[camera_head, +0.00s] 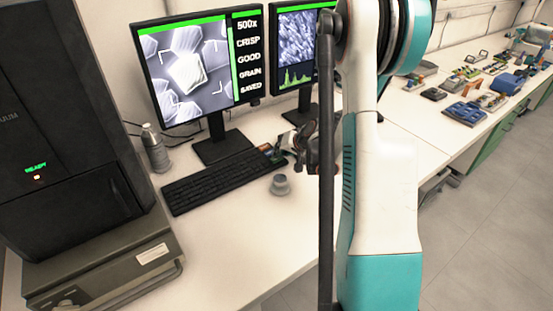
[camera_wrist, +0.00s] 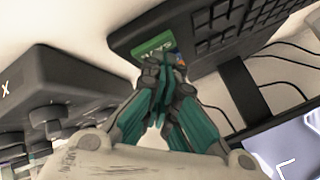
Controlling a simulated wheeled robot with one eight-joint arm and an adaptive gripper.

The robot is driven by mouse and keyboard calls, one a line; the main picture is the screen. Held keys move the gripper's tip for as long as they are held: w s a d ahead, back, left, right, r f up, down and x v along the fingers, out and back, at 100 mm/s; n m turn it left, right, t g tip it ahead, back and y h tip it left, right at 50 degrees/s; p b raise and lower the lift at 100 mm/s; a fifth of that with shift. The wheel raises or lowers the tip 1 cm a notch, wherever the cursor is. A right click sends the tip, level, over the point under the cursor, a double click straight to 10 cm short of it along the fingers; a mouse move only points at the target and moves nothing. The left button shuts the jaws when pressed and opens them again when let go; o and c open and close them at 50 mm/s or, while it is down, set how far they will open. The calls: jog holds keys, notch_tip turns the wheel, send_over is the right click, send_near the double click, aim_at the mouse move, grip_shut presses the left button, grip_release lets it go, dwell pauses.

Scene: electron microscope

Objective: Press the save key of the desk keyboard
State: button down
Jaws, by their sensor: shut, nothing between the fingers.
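The black desk keyboard (camera_head: 215,182) lies on the white desk below the monitors. In the wrist view, the keyboard (camera_wrist: 210,25) has a green key (camera_wrist: 152,48) with white lettering at its end, with a blue and orange patch beside it. I take this green key as the save key; its lettering is hard to read. My gripper (camera_wrist: 167,68) is shut and empty, its fingertips right at the green key's edge, partly covering it. I cannot tell whether they touch. In the head view, my gripper (camera_head: 292,148) is at the keyboard's right end, partly hidden by my arm.
The left monitor (camera_head: 200,65) shows a grain picture with "500x", "CRISP", "GOOD", "GRAIN" and "SAVED". A second monitor (camera_head: 295,50) stands beside it. A round grey knob (camera_head: 280,185) is in front of the keyboard. A dark knobbed panel (camera_wrist: 50,90) lies left in the wrist view.

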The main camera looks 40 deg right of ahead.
jog(key=shift+r+p, duration=0.3)
jog(key=shift+r, duration=0.4)
jog(key=shift+r, duration=0.1)
jog(key=shift+r+p, duration=1.55)
jog(key=shift+r, duration=0.9)
